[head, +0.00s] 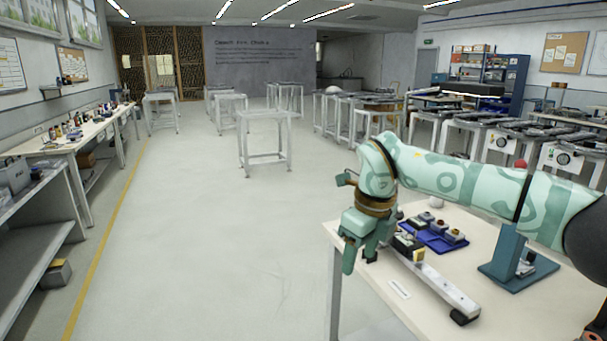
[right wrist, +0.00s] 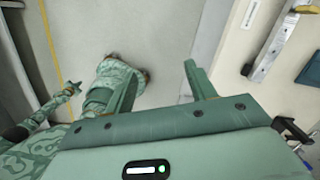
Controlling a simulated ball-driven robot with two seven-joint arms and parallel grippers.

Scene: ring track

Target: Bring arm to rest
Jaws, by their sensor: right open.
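My right arm reaches in from the right in the head view, over the near corner of a pale table (head: 480,255). My right gripper (head: 360,250) hangs downward at the table's left edge, its fingers apart. In the right wrist view the two fingers of this gripper (right wrist: 160,88) stand apart with nothing between them, above the grey floor.
On the table are a long pale rail (head: 437,285), a blue tray (head: 432,238) with small parts, and a blue-green stand (head: 508,262). The rail also shows in the right wrist view (right wrist: 272,48). Open floor (head: 215,220) lies left of the table.

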